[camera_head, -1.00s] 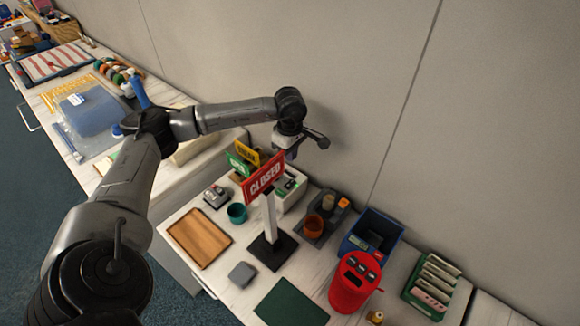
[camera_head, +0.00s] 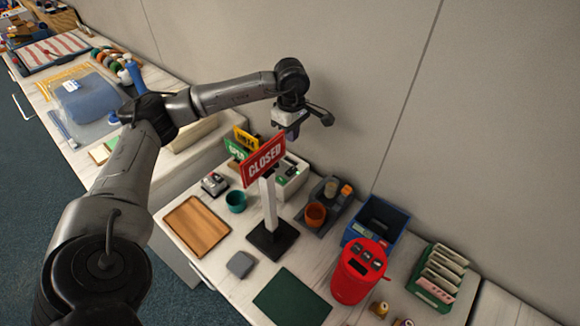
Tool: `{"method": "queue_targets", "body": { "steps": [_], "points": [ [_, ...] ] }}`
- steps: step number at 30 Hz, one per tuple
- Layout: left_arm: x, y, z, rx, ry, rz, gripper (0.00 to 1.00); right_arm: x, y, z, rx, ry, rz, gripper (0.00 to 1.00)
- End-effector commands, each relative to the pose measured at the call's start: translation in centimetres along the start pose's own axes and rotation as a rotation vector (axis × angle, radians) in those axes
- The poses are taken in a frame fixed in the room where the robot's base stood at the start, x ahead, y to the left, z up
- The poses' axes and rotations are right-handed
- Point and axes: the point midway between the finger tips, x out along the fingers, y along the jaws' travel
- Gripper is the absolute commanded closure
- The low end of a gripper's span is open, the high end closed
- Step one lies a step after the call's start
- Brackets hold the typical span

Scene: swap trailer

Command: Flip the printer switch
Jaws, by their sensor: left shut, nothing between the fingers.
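A white box-shaped device (camera_head: 294,184), which looks like the printer, stands at the back of the counter near the wall. It is partly hidden behind the red CLOSED sign (camera_head: 264,160). A small green spot shows on it, but I cannot make out its switch. My left gripper (camera_head: 292,133) is shut and empty, hanging above the device and just behind the top of the sign. It looks apart from the device. My right gripper is not in view.
The sign's post rises from a black base (camera_head: 272,240) in front of the device. A teal cup (camera_head: 236,201) and a wooden tray (camera_head: 196,226) stand to the left. A grey tray (camera_head: 324,218), blue bin (camera_head: 375,222) and red container (camera_head: 359,272) stand to the right.

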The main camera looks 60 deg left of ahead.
Motion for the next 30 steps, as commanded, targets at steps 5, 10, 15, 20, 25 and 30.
{"method": "queue_targets", "body": {
  "steps": [5,10,15,20,25,30],
  "points": [
    [0.4,-0.2,0.0,0.0,0.0,0.0,1.0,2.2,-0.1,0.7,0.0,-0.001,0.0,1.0],
    [0.1,-0.4,-0.1,-0.001,0.001,-0.002,1.0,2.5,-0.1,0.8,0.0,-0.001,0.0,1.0],
    [0.0,-0.4,0.0,-0.001,0.001,-0.003,1.0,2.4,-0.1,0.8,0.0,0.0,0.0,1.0],
    [0.1,-0.4,0.0,-0.001,0.001,-0.003,1.0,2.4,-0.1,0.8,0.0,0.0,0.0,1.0],
    [1.2,-0.4,-0.1,-0.001,0.003,-0.006,1.0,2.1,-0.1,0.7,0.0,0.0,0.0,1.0],
    [4.0,-0.5,-0.1,0.0,0.003,-0.007,1.0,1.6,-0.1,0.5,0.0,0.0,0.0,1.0]
  ]
}}
